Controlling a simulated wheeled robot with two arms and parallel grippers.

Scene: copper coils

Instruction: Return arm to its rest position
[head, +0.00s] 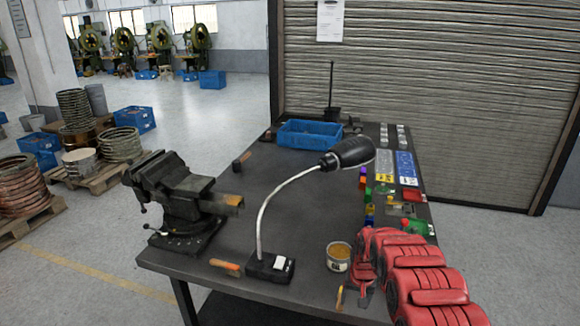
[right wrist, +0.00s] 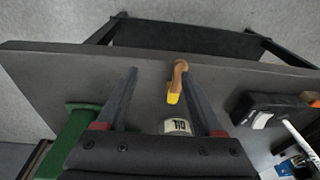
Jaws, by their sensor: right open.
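My right arm, red, comes in at the lower right of the head view, over the front right corner of the dark workbench (head: 290,205). In the right wrist view my right gripper (right wrist: 158,75) is open, its two dark fingers apart. A small tool with a wooden handle and yellow end (right wrist: 177,82) shows between the fingers, near the right one; I see no grip on it. It also shows at the bench's front edge in the head view (head: 340,298). A tin (head: 339,257) stands beside the arm; its label shows in the right wrist view (right wrist: 176,126). My left gripper is out of view.
A desk lamp (head: 349,153) arches over the bench from its base (head: 270,267). A vise (head: 180,195) stands at the left, a blue crate (head: 310,135) at the back. Small coloured items line the right edge. A shutter (head: 430,90) is behind. Copper coils (head: 20,187) lie on pallets.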

